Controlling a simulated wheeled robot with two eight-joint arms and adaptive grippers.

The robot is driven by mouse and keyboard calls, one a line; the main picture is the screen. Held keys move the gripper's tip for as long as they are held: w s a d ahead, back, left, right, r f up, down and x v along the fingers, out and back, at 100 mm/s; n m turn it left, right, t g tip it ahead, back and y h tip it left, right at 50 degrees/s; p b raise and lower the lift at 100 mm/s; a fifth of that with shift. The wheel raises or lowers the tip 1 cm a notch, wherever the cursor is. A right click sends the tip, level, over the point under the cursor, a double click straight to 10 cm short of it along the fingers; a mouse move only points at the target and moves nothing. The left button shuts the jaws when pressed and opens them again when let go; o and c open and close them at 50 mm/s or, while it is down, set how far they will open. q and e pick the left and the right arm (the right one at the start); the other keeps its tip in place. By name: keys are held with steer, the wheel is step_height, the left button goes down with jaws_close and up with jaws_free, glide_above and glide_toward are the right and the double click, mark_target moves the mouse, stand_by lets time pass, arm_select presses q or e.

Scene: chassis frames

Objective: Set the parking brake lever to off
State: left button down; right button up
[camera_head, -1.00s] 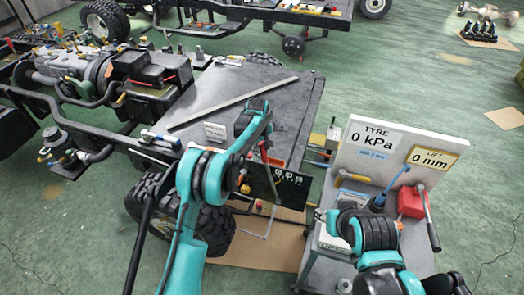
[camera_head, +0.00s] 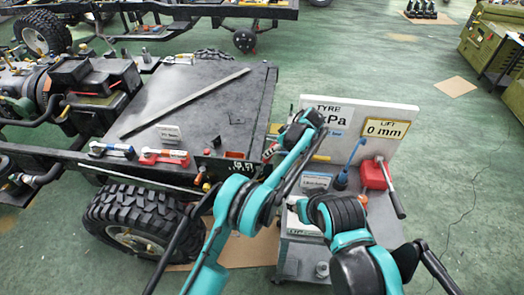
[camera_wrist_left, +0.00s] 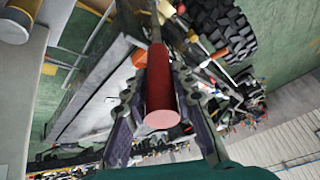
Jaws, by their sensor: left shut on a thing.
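The parking brake lever shows in the left wrist view as a red cylindrical grip (camera_wrist_left: 160,92) with a pale end. My left gripper (camera_wrist_left: 161,75) is shut around this grip, with one finger on each side. In the head view my left gripper (camera_head: 273,149) is at the right side of the chassis, partly hidden by its own arm. A little red of the lever (camera_head: 267,153) shows beside it.
A grey flat deck (camera_head: 200,95) with a long bar lies left of my left arm. Blue and red levers (camera_head: 163,157) sit near its edge. A large tyre (camera_head: 135,215) is below. A trolley with a sign board (camera_head: 400,103) and a red can (camera_head: 373,174) stands right.

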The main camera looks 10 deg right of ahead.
arm_select(q)
steer(key=shift+s+d+f, duration=0.15)
steer(key=shift+d, duration=0.1)
steer(key=c, duration=1.5)
jaws_free()
steer(key=shift+o, duration=1.2)
steer(key=shift+d, duration=0.15)
steer(key=v, duration=1.2)
